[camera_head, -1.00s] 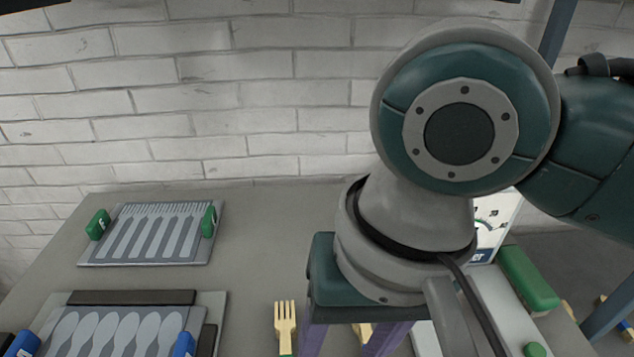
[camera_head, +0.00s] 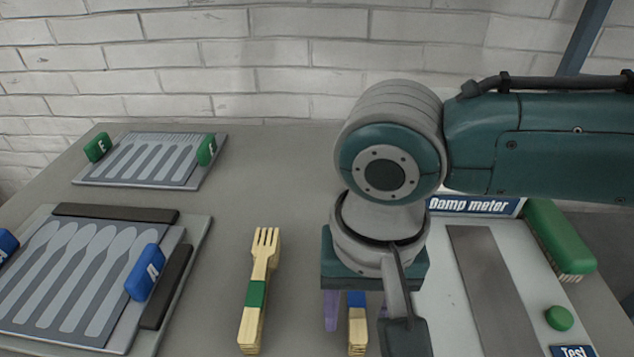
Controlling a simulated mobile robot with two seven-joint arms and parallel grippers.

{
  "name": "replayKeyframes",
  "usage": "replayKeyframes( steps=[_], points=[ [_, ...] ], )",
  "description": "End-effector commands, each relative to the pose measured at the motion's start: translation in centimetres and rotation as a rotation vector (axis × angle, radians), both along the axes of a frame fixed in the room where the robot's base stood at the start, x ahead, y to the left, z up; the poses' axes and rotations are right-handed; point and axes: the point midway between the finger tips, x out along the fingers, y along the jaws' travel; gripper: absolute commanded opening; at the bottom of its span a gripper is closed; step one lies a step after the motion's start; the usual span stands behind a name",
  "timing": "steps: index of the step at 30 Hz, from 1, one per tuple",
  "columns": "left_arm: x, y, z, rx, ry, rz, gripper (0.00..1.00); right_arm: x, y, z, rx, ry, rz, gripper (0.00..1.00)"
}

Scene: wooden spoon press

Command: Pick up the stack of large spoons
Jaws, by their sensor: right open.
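A wooden stack with a blue band (camera_head: 357,330), likely the large spoons, stands out below my right gripper (camera_head: 356,318). Only its banded handle end shows; the rest is hidden behind the gripper body and cut by the lower frame edge. My right gripper points down, its purple fingers apart, one on each side of the stack in the picture. I cannot tell whether the fingers touch it or how far above the table they are. My left gripper is out of view.
A stack of wooden forks with a green band (camera_head: 258,290) lies left of the gripper. A spoon mould (camera_head: 196,250) with blue grips and a fork mould (camera_head: 212,165) with green grips lie further left. The damp meter (camera_head: 510,262) stands right. A brick wall closes the back.

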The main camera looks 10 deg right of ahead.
Motion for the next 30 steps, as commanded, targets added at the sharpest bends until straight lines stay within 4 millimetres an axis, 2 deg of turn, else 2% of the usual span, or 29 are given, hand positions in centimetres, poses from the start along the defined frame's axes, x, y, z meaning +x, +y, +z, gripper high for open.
replayKeyframes(
  steps=[1, 3, 10, 25, 30],
  points=[
    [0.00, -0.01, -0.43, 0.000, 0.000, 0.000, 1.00, -0.01, 0.02, -0.81, 0.000, 0.000, 0.000, 0.57],
    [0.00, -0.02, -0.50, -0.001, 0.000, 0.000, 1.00, 0.01, 0.03, -1.19, 0.000, 0.000, 0.000, 0.57],
    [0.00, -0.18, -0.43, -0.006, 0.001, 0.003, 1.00, 0.00, 0.06, -1.21, 0.002, 0.000, 0.001, 0.57],
    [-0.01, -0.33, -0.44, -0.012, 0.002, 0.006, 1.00, 0.01, 0.04, -1.18, 0.001, 0.000, 0.000, 0.01],
    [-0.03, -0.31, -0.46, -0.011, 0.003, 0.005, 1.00, 0.01, 0.04, -1.18, 0.001, 0.000, 0.000, 0.00]
  ],
)
